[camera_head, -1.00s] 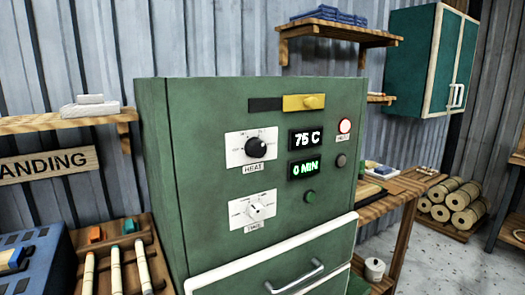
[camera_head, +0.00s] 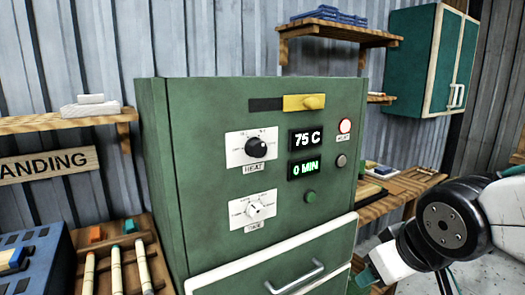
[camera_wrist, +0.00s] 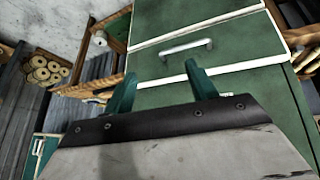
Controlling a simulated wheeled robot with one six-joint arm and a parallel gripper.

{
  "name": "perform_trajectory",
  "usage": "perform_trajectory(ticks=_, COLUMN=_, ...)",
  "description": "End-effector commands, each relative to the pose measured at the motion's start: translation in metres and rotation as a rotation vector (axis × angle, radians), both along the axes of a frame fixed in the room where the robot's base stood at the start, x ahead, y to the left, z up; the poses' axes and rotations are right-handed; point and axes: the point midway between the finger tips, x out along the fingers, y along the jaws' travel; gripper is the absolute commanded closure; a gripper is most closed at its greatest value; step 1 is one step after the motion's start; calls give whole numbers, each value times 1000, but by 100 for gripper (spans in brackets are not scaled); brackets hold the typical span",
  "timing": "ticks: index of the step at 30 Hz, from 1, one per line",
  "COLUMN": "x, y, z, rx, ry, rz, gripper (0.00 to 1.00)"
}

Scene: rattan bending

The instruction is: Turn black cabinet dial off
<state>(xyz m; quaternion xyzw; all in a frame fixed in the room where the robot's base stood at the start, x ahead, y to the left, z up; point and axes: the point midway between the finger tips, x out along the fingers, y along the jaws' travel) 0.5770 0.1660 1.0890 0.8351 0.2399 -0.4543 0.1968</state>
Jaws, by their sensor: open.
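The black dial (camera_head: 257,147) sits on a white plate marked HEAT on the front of the green cabinet (camera_head: 225,105). The display beside it reads 75 C. A white dial (camera_head: 255,212) is on a second plate below, and its display reads 0 MIN. My gripper (camera_head: 372,278) is at the lower right, in front of the cabinet's drawer side and well away from the black dial. In the wrist view my gripper (camera_wrist: 160,85) has its two green fingers apart with nothing between them, facing the drawer front. The black dial is not in the wrist view.
A drawer handle (camera_head: 295,278) sticks out low on the cabinet; it also shows in the wrist view (camera_wrist: 186,48). A wooden bench (camera_head: 400,188) stands to the right. Space before the dials is clear.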

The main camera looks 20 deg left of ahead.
Motion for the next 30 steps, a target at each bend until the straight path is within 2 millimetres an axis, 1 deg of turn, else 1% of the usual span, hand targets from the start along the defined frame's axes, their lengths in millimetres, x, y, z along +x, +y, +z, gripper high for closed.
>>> perform_trajectory(ticks=1, x=13, y=33, z=5, rx=40, ry=-79, rz=71, gripper=43)
perform_trajectory(ticks=2, x=21, y=52, z=10, rx=73, ry=-133, rz=109, gripper=43)
perform_trajectory(ticks=3, x=30, y=76, z=18, rx=118, ry=-206, rz=159, gripper=43)
perform_trajectory(ticks=5, x=40, y=111, z=34, rx=193, ry=-315, rz=227, gripper=43)
perform_trajectory(ticks=6, x=45, y=132, z=46, rx=244, ry=-385, rz=268, gripper=43)
perform_trajectory(ticks=8, x=50, y=158, z=66, rx=321, ry=-487, rz=318, gripper=43)
perform_trajectory(ticks=9, x=53, y=169, z=80, rx=370, ry=-551, rz=343, gripper=43)
perform_trajectory(ticks=11, x=57, y=181, z=103, rx=436, ry=-641, rz=367, gripper=43)
perform_trajectory(ticks=12, x=58, y=185, z=117, rx=474, ry=-694, rz=379, gripper=43)
perform_trajectory(ticks=13, x=58, y=187, z=127, rx=500, ry=-729, rz=386, gripper=43)
perform_trajectory(ticks=15, x=57, y=191, z=144, rx=546, ry=-790, rz=402, gripper=43)
perform_trajectory(ticks=16, x=56, y=192, z=149, rx=561, ry=-808, rz=406, gripper=43)
perform_trajectory(ticks=18, x=56, y=194, z=155, rx=582, ry=-835, rz=411, gripper=43)
perform_trajectory(ticks=22, x=62, y=202, z=159, rx=593, ry=-848, rz=413, gripper=43)
perform_trajectory(ticks=30, x=90, y=235, z=158, rx=591, ry=-846, rz=413, gripper=43)
